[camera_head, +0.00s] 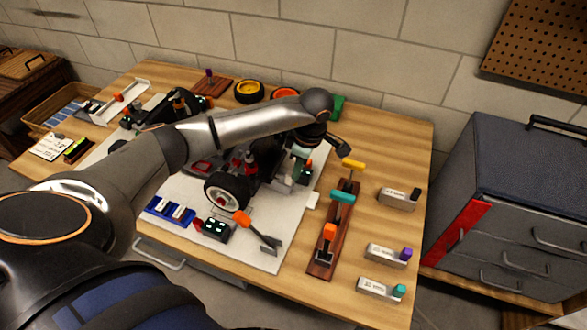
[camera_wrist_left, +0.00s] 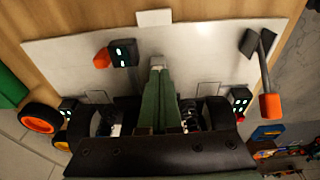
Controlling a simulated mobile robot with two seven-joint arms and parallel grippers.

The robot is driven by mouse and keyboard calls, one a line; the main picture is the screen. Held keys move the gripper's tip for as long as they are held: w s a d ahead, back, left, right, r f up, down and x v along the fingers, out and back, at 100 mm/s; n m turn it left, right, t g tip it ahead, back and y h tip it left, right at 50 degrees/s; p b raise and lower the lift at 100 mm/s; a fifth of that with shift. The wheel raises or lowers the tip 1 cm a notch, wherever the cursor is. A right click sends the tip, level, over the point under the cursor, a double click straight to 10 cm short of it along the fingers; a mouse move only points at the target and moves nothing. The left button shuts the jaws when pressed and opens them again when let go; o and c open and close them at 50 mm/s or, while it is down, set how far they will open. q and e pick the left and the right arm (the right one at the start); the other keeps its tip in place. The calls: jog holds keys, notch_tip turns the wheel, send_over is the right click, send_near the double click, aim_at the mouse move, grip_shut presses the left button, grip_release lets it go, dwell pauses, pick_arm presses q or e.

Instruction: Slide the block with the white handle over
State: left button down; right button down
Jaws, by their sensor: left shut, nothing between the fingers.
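A small white block-like tab (camera_head: 313,200), possibly the white handle, sits at the right edge of the flat white board (camera_head: 262,257). It also shows in the left wrist view (camera_wrist_left: 154,17), at the board's top edge. My left gripper (camera_head: 293,177) is shut and empty over the board, beside the race car (camera_head: 228,190). In the left wrist view its green fingers (camera_wrist_left: 157,66) point toward the tab, with a gap between them. The arm hides part of the car and board. My right gripper is not in view.
A timer-like box with an orange end (camera_wrist_left: 122,52) and an orange-handled hammer (camera_wrist_left: 268,104) flank the gripper on the board. A wooden rack with coloured handles (camera_head: 340,215) and several grey labelled blocks (camera_head: 387,252) stand to the right. Bare table lies between them.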

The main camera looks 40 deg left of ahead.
pick_arm(q)
jog(key=d, duration=0.3)
jog(key=shift+w+d+f+b, duration=0.25)
jog(key=shift+w+f+b, duration=0.05)
jog(key=shift+w+f, duration=0.1)
jog(key=shift+s+a+r+p, duration=0.1)
jog(key=shift+a+r+p, duration=0.2)
jog(key=shift+a, duration=0.15)
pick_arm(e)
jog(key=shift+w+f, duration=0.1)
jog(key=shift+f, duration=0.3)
